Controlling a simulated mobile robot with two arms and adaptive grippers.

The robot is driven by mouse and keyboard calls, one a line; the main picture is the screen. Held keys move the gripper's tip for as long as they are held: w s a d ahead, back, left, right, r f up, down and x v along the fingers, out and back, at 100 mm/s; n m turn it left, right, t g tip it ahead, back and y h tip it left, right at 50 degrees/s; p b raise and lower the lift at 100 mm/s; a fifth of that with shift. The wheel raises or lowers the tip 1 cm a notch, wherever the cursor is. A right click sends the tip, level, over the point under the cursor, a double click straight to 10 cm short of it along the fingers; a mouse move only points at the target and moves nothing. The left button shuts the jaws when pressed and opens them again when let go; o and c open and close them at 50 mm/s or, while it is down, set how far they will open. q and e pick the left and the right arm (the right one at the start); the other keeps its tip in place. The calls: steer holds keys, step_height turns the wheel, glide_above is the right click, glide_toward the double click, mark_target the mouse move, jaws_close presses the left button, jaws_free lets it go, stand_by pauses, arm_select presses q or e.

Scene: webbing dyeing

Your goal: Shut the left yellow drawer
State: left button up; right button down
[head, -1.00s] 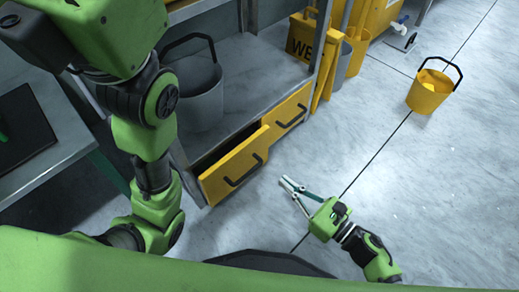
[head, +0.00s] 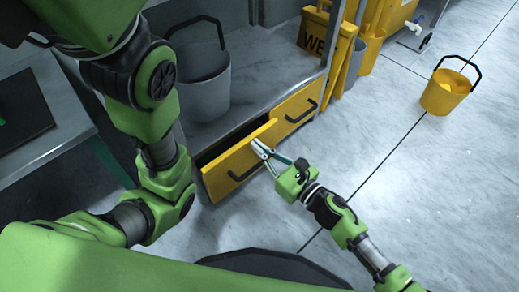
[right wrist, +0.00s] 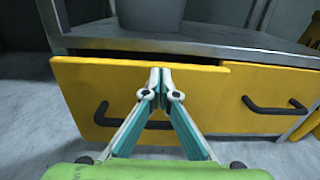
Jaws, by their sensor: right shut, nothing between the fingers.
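The left yellow drawer (head: 222,172) under the grey shelf stands partly open, with a dark gap behind its front panel. It has a black handle, and its front also shows in the right wrist view (right wrist: 82,82). My right gripper (head: 257,147) is shut and empty, its fingertips at the right part of the drawer front.
The right yellow drawer (head: 298,104) beside it looks shut. A grey bucket (head: 203,92) stands on the shelf above. A yellow wet-floor sign (head: 313,32) stands by the shelf's right end. A yellow bucket (head: 443,96) sits on the floor at right. Floor before the drawers is otherwise clear.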

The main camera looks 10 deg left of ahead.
mark_target(249, 137)
steer(key=shift+w+a, duration=0.1)
steer(key=shift+a, duration=0.05)
steer(key=b+x, duration=0.1)
steer(key=x, duration=0.3)
steer(key=shift+w+a, duration=0.2)
steer(key=shift+w, duration=0.05)
steer(key=shift+r, duration=0.15)
steer(key=shift+d, duration=0.1)
